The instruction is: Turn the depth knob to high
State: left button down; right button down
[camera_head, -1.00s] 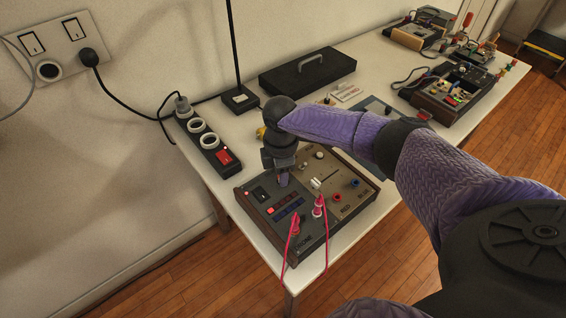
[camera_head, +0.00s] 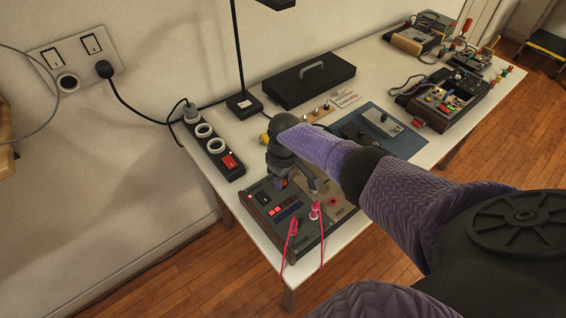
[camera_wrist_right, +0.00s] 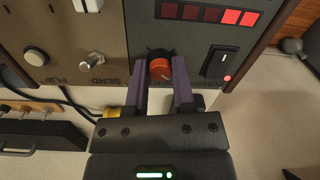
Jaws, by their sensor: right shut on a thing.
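The control box (camera_head: 306,240) sits on the near end of the white table, with a dark panel on the left and a brown panel on the right. In the right wrist view, my right gripper (camera_wrist_right: 160,76) is shut on a round knob with a red-orange cap (camera_wrist_right: 160,68), one finger on each side. The knob is on the dark panel near the box's edge. Its label is mostly hidden by the fingers, so I cannot read its setting. In the head view my right gripper (camera_head: 298,185) is low over the back of the box. My left gripper is not in view.
Two pink cables (camera_head: 320,235) rise from the box's front. A power strip (camera_head: 213,148) lies to its left, and a lamp base (camera_head: 242,105) and black case (camera_head: 309,80) stand behind. A blue mat (camera_head: 405,145) and other devices lie to the right.

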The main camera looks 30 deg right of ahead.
jog(key=m+p, duration=0.1)
jog(key=m, duration=0.3)
jog(key=shift+m, duration=0.4)
jog(key=m+p, duration=0.1)
jog(key=m, duration=0.3)
jog(key=m+p, duration=0.1)
jog(key=m, duration=0.4)
jog(key=shift+t, duration=0.3)
jog(key=m, duration=1.3)
jog(key=shift+m+h, duration=0.3)
jog(key=m, duration=0.5)
jog(key=shift+m, duration=2.3)
